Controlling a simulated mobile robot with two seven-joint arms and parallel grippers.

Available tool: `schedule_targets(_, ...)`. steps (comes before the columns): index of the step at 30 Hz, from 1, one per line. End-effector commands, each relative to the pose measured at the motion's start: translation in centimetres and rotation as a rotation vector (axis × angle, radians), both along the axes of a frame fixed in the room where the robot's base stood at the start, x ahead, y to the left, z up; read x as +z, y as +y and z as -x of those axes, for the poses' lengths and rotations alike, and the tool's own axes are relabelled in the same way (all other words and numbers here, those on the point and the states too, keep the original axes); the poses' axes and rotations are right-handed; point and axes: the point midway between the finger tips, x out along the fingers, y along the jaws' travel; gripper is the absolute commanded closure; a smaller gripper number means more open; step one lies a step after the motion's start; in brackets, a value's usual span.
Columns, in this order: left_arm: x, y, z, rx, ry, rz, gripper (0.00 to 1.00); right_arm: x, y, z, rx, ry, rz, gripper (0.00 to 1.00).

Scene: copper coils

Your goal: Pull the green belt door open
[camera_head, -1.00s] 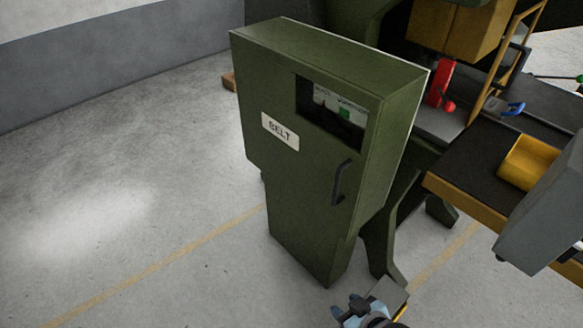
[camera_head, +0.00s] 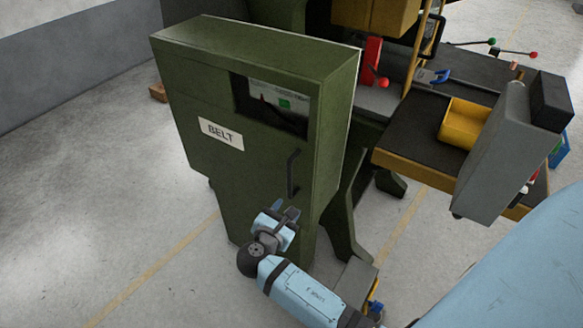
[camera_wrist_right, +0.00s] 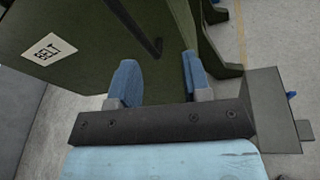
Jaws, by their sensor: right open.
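The green belt door (camera_head: 245,175) is the front of a tall green cabinet and looks closed in the head view. It carries a white BELT label (camera_head: 221,134), a window (camera_head: 271,103) and a dark vertical handle (camera_head: 293,173) near its right edge. My right gripper (camera_head: 285,212) is just below the handle in the head view. In the right wrist view its two blue fingers (camera_wrist_right: 160,80) are apart with nothing between them, and the handle (camera_wrist_right: 138,28) is ahead of them, not touched. My left gripper does not show.
A workbench (camera_head: 415,175) with a yellow bin (camera_head: 466,124) stands right of the cabinet. A grey box (camera_head: 505,150) is at its near side, and a red lever (camera_head: 374,64) is behind the cabinet.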

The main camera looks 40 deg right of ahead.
Motion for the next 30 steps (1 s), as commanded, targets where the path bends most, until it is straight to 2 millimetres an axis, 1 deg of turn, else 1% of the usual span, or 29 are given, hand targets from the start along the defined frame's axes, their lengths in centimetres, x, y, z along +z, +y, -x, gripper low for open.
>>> schedule_targets(1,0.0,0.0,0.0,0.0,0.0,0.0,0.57,0.5,0.7,-1.2,0.025,0.04,0.095,0.56)
schedule_targets(4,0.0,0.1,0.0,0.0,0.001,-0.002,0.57,1.4,1.7,-2.6,0.056,0.1,0.24,0.56)
schedule_targets(7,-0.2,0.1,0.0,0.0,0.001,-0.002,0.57,1.7,1.9,-3.2,0.067,0.128,0.303,0.56)
schedule_targets(10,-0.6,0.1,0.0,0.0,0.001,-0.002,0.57,1.7,1.3,-3.7,0.066,0.131,0.313,0.56)
schedule_targets(14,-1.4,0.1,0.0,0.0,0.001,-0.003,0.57,1.6,-0.4,-4.8,0.067,0.129,0.313,0.56)
schedule_targets(24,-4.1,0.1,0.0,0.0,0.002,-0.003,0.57,1.4,-6.4,-8.8,0.066,0.129,0.311,0.56)
schedule_targets(30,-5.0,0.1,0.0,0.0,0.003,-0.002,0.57,1.6,-8.6,-10.3,0.068,0.13,0.308,0.56)
